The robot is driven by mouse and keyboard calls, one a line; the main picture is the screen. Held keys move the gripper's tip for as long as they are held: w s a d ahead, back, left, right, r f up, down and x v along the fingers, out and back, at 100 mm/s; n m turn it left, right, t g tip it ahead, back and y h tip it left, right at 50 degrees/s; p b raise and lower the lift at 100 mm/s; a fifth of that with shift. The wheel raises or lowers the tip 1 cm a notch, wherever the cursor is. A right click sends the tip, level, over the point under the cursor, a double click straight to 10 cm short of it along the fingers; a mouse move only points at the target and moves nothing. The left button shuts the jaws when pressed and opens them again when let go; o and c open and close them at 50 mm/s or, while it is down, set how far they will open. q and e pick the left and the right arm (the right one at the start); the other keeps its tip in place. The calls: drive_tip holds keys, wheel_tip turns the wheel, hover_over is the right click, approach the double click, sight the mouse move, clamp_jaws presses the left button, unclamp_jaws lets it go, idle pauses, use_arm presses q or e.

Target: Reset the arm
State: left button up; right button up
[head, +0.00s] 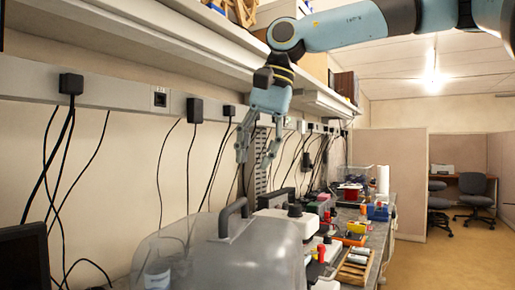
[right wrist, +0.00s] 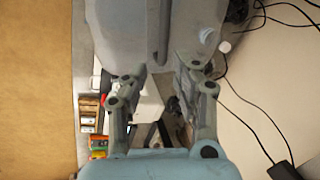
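My right arm reaches in from the upper right of the head view. Its gripper (head: 256,153) hangs downward above the cluttered workbench, in front of the wall. In the right wrist view the two fingers of the right gripper (right wrist: 168,82) stand apart with nothing held between them. Beyond the fingers I see the grey case and bench items below. My left gripper does not show in either view.
A shelf (head: 190,42) runs along the wall above. Chargers and black cables hang on the wall. Open floor (head: 440,265) lies to the right.

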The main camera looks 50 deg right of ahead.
drive_tip(key=shift+v, duration=0.8)
